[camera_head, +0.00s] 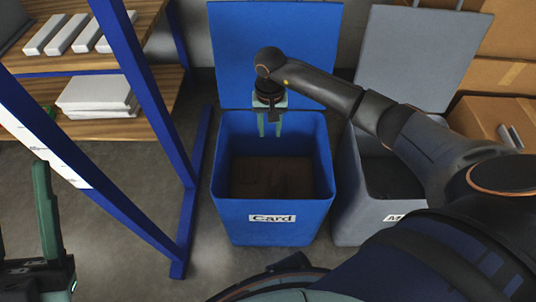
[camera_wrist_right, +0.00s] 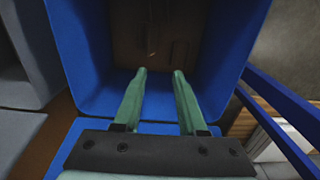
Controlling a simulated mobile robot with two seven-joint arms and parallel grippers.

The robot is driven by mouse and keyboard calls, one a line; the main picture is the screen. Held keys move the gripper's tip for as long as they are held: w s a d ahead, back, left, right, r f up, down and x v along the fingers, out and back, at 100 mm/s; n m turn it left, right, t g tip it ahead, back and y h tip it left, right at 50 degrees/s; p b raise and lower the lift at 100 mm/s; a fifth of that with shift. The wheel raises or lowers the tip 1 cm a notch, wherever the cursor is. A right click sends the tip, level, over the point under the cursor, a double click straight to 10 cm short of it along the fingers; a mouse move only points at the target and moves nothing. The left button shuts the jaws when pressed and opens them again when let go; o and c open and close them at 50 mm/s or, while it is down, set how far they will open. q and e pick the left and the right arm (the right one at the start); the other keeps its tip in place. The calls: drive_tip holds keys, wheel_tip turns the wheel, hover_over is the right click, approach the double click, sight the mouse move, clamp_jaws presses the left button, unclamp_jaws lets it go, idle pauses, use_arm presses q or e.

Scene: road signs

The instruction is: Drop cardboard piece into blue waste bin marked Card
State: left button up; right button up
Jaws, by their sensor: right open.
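The blue bin (camera_head: 272,222) stands open on the floor with a white "Card" label (camera_head: 272,218) on its front and its blue lid (camera_head: 275,50) raised behind. My right gripper (camera_head: 270,134) points down over the back part of the bin's opening. Its green fingers are apart and empty; the right wrist view shows the gap between them (camera_wrist_right: 160,72). Brown material (camera_head: 272,177) lies at the bottom of the bin; flat shapes show faintly, but I cannot make out a separate cardboard piece. My left gripper (camera_head: 22,215) is at the lower left, fingers apart, partly cut off by the frame.
A grey bin (camera_head: 350,215) with a raised grey lid stands right of the blue one, partly behind my right arm. A blue-framed shelf (camera_head: 185,215) with white items stands at the left. Cardboard boxes (camera_head: 500,85) are at the right. Bare floor lies between shelf and bin.

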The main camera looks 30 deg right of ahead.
use_arm(q)
wheel_tip(320, 180, up, 4)
drive_tip(key=p, duration=0.3)
drive_tip(key=shift+s+a+f+m+p, duration=0.1)
drive_tip(key=shift+a+f+m+p, duration=0.1)
drive_tip(key=shift+m+p, duration=0.2)
use_arm(e)
wheel_tip(320, 180, up, 12)
drive_tip(key=shift+r, duration=0.25)
